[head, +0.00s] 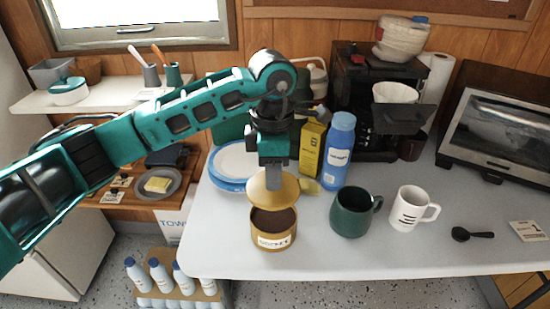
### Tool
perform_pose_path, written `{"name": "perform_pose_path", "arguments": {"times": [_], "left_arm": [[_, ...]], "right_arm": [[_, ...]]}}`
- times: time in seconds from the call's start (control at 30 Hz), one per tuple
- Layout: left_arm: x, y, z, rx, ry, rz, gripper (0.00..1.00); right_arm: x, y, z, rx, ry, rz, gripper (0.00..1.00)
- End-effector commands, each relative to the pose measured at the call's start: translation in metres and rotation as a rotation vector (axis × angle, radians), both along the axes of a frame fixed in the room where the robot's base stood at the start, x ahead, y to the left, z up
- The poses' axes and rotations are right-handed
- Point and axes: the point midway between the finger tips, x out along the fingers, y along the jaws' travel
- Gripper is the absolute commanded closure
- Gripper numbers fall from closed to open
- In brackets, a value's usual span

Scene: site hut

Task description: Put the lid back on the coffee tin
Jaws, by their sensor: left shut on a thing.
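The coffee tin (274,234) is a round gold tin with a white label, standing upright near the front left edge of the table. Dark coffee shows in its open top. The gold lid (262,194) is above the tin's rear rim, tilted, with its near edge lower. I cannot tell whether it touches the rim. My left gripper (273,182) points down and is shut on the lid, over the tin. Its fingertips are partly hidden by the lid. My right gripper is not in view.
A green mug (352,212) and a white mug (409,209) stand right of the tin. A blue bottle (339,152), a yellow box (311,150) and plates (229,167) are behind it. A black scoop (472,234) lies farther right. The front middle of the table (370,258) is clear.

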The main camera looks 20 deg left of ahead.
Motion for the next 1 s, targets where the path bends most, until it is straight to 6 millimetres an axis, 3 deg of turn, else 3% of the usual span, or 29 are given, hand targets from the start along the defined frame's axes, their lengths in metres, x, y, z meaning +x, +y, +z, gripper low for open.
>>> {"name": "perform_pose_path", "arguments": {"times": [0.27,0.73,1.0], "left_arm": [[0.000,0.000,-0.013,0.000,0.002,0.003,1.00],[0.000,0.000,-0.057,0.000,0.000,0.003,1.00],[0.000,0.000,-0.065,0.000,0.000,0.002,1.00]], "right_arm": [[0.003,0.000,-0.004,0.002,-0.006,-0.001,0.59],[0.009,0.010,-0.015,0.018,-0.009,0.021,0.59],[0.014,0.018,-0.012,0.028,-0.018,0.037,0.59]]}}
